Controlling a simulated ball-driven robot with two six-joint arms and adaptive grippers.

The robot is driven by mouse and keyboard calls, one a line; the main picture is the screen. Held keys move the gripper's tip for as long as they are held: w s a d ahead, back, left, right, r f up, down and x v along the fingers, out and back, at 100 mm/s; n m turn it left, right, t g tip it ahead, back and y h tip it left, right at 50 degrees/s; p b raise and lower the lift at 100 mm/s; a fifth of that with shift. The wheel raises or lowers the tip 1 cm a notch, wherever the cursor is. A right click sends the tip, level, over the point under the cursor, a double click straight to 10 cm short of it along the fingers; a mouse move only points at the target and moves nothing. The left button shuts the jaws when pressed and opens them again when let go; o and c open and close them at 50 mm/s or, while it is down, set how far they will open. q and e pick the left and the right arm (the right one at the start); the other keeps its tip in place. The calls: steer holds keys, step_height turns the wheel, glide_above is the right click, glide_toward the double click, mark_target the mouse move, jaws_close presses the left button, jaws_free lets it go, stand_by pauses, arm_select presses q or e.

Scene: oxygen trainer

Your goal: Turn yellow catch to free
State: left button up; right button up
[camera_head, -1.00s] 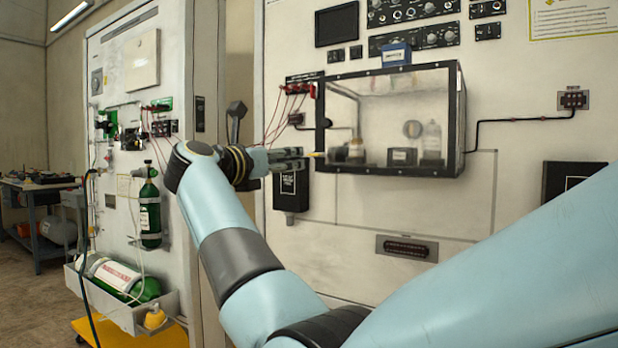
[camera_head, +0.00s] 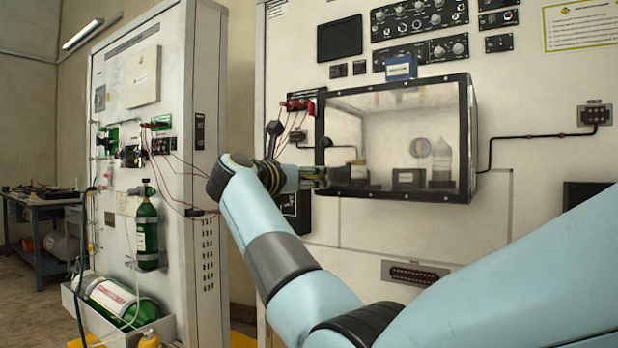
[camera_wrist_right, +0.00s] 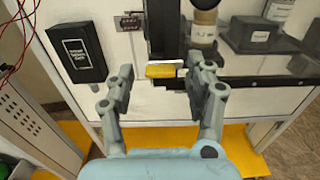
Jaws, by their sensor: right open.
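The yellow catch (camera_wrist_right: 160,71) is a small bar at the lower part of a black frame edge on the clear-fronted box (camera_head: 395,196). It lies about level in the right wrist view. My right gripper (camera_wrist_right: 160,80) is open, with one finger on each side of the catch. A gap shows on the left side; I cannot tell if the right finger touches. In the head view my right gripper (camera_head: 315,178) is at the box's lower left corner, and the catch cannot be made out there. My left gripper is not in view.
Inside the box stand a bottle (camera_head: 441,160), a jar and a dark block (camera_wrist_right: 254,34). A black wall box (camera_wrist_right: 76,52) hangs left of the gripper. Red wires (camera_head: 290,130) run close to my wrist. A second cabinet with green cylinders (camera_head: 146,228) stands at left.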

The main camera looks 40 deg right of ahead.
steer(key=shift+c, duration=1.3)
jaws_close()
steer(key=shift+w+a+r+n+p, duration=0.1)
steer(key=shift+r+n+p, duration=0.05)
steer(key=shift+n+p, duration=4.25)
steer(key=shift+w+r+n+p, duration=0.1)
steer(key=shift+n+p, duration=4.05)
steer(key=shift+n, duration=0.45)
steer(key=shift+o, duration=1.3)
jaws_free()
